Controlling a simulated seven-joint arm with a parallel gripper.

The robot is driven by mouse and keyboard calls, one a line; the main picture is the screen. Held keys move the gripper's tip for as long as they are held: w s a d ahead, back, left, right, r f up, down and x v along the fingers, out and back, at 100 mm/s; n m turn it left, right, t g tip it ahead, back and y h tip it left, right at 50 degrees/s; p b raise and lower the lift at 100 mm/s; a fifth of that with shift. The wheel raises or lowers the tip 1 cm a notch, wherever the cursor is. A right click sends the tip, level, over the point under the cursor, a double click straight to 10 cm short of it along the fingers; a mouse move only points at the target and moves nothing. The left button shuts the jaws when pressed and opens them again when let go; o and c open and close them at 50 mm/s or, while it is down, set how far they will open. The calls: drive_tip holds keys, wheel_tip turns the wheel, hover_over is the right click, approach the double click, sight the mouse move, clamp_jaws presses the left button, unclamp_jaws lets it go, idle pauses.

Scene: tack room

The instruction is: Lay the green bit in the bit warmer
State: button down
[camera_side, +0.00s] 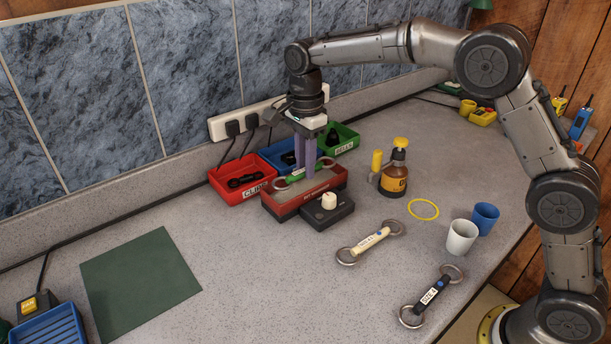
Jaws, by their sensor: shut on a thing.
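My gripper (307,171) points down over the bit warmer and is shut on the green bit (295,176). The green bit has a metal ring at each end and lies lengthwise along the warmer's opening. The bit warmer (307,198) is a red box with a dark label on its front. I cannot tell whether the bit rests on the warmer's floor or hangs just above it. My fingers hide the middle of the bit.
A black block with a white knob (329,201) stands against the warmer's front. Red (226,190), blue (272,152) and green (349,139) bins stand behind. A brown bottle (394,180) is to the right. A cream bit (371,241) and a black bit (431,296) lie in front.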

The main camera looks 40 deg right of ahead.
drive_tip(key=shift+f, duration=1.5)
drive_tip(key=shift+f, duration=0.2)
drive_tip(key=c, duration=1)
unclamp_jaws()
drive_tip(key=shift+r, duration=0.15)
